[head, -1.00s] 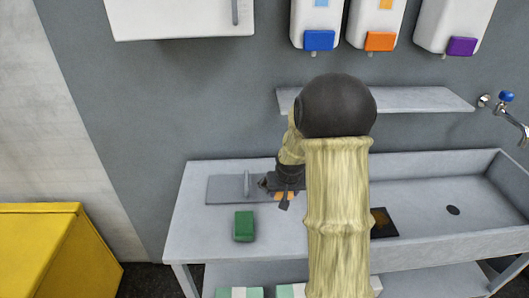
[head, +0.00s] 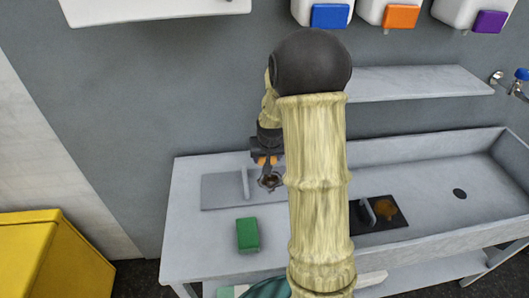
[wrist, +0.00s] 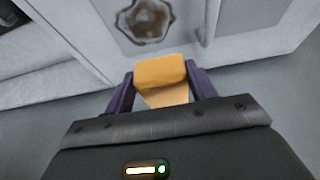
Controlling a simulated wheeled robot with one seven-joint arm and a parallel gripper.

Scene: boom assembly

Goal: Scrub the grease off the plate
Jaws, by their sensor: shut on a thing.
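My gripper (head: 267,162) is shut on an orange block (wrist: 160,76), which looks like a sponge; it also shows in the head view (head: 266,160). The wrist view shows the block between both fingers. A grey plate (head: 220,192) with an upright handle lies on the left of the counter, and the gripper is over its right part. A brown, ring-like grease stain (wrist: 147,20) is on the grey plate near the handle. A black plate (head: 366,225) with a grey handle and an orange-brown patch lies farther right. My arm hides part of the counter between them.
A green sponge (head: 247,235) lies on the counter in front of the grey plate. The sink basin (head: 440,205) with a drain is at right. A wall shelf (head: 420,88) hangs behind my arm. A yellow bin (head: 50,255) stands at left.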

